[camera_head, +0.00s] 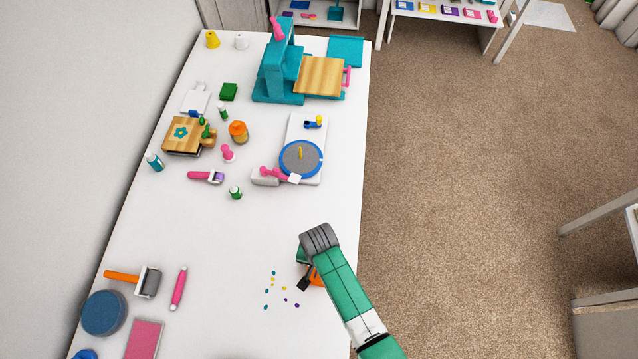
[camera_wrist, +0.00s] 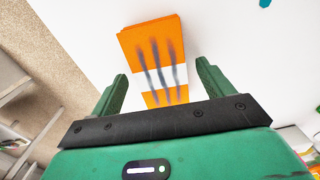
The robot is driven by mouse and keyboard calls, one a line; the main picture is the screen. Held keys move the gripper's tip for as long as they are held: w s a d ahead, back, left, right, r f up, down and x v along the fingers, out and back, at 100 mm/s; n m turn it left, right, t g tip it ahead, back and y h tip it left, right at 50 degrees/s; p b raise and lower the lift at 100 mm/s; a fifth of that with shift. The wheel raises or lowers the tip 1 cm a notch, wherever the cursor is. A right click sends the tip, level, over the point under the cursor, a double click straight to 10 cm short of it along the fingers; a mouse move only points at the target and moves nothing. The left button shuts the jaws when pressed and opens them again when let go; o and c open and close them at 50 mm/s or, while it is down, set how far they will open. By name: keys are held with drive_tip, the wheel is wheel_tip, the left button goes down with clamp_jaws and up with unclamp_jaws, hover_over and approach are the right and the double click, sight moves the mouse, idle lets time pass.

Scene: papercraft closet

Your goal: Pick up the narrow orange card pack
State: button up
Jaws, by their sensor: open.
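The narrow orange card pack (camera_wrist: 152,36) shows in the wrist view, ahead of and between my gripper's two green fingers. It is orange with a white band across it and three dark streaks along it. My gripper (camera_wrist: 161,82) is open, with nothing held between its fingers. How far the fingertips are from the pack is hard to tell. In the head view my gripper (camera_head: 303,268) is low over the right part of the white table. An orange patch beside it, likely the pack (camera_head: 317,277), is mostly hidden by my arm.
Small coloured bits (camera_head: 270,290) lie scattered left of my gripper on the white table (camera_head: 215,255). A roller (camera_head: 147,281), a pink tool (camera_head: 178,288) and a blue round pad (camera_head: 104,312) lie farther left. A turntable (camera_head: 301,158) stands behind. The table's right edge is near.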

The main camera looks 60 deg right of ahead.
drive_tip(key=shift+f, duration=0.4)
drive_tip(key=c, duration=1.1)
drive_tip(key=shift+c, duration=0.2)
drive_tip(key=shift+r, duration=0.1)
drive_tip(key=shift+r, duration=0.3)
drive_tip(key=r, duration=0.1)
drive_tip(key=r+p, duration=0.1)
drive_tip(key=r, duration=0.1)
drive_tip(key=shift+s+a, duration=0.15)
drive_tip(key=shift+a, duration=0.05)
drive_tip(key=s+a, duration=0.7)
drive_tip(key=s+a+r+p, duration=0.1)
drive_tip(key=s+a, duration=0.2)
drive_tip(key=a, duration=0.1)
drive_tip(key=shift+s+a+r, duration=0.1)
drive_tip(key=shift+s, duration=0.2)
